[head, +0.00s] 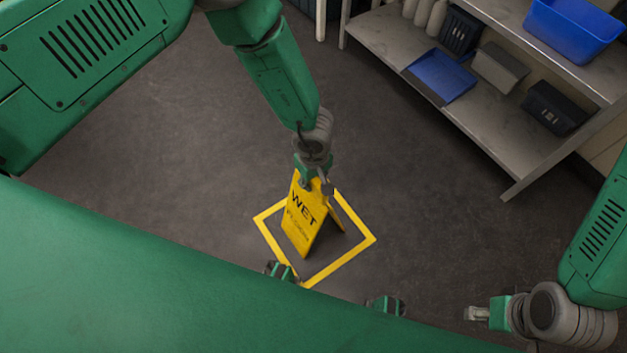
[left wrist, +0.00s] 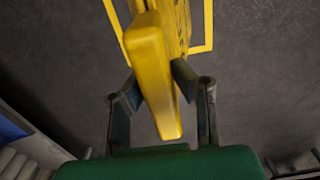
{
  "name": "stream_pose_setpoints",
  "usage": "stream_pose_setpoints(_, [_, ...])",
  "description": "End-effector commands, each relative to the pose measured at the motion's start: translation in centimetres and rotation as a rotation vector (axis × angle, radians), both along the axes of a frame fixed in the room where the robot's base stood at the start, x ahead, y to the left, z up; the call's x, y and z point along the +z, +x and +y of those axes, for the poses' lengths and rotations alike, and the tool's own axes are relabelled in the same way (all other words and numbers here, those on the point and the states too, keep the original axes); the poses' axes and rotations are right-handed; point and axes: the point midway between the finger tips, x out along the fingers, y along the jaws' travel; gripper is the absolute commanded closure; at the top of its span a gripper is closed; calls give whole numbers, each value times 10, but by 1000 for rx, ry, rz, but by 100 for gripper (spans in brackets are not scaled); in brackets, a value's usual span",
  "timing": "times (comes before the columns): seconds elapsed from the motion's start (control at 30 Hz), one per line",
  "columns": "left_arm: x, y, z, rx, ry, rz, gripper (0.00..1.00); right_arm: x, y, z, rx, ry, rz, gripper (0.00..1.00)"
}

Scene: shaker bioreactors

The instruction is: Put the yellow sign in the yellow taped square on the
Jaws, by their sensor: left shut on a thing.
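The yellow sign (head: 302,217) is an upright A-frame with "WET" on its face. It is within the outline of the yellow taped square (head: 361,246) on the floor in the head view; I cannot tell whether its feet touch the floor. My left gripper (head: 314,184) is shut on the sign's top edge from above. In the left wrist view, the sign (left wrist: 155,75) is between the two fingers of my left gripper (left wrist: 158,85), with tape lines beyond it. My right gripper (head: 478,313) is at the lower right, away from the sign; its fingers are too small to read.
A metal shelf unit (head: 400,42) stands at the upper right, holding a blue bin (head: 572,30), a blue tray (head: 440,78) and dark boxes. The grey floor around the square is clear. My green body covers the lower left.

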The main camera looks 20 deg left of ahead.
Motion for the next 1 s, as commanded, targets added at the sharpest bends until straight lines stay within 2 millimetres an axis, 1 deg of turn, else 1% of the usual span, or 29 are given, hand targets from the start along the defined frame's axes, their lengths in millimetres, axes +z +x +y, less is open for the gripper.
stream_pose_setpoints(0.07, [0,0,0,0,-1,-1,100,0,0,0,0,0,0,60])
stream_pose_setpoints(0.1, [-1,0,0,0,-1,1,75,-1,0,0,0,0,0,60])
stream_pose_setpoints(0.13, [0,0,0,0,-1,1,65,0,0,0,0,0,0,60])
stream_pose_setpoints(0.17, [0,0,0,0,-1,1,58,0,0,0,0,0,0,60])
stream_pose_setpoints(0.47, [1,0,0,0,0,0,58,0,0,0,0,0,0,60])
stream_pose_setpoints(0.57, [7,0,0,1,-1,1,58,4,0,0,0,0,0,60])
stream_pose_setpoints(0.67, [23,1,1,2,0,-1,58,11,0,0,0,0,0,60])
stream_pose_setpoints(0.9, [76,1,0,2,-1,-2,58,35,0,0,0,0,0,60])
stream_pose_setpoints(1.0, [95,0,0,2,-1,0,58,43,0,0,0,0,0,60])
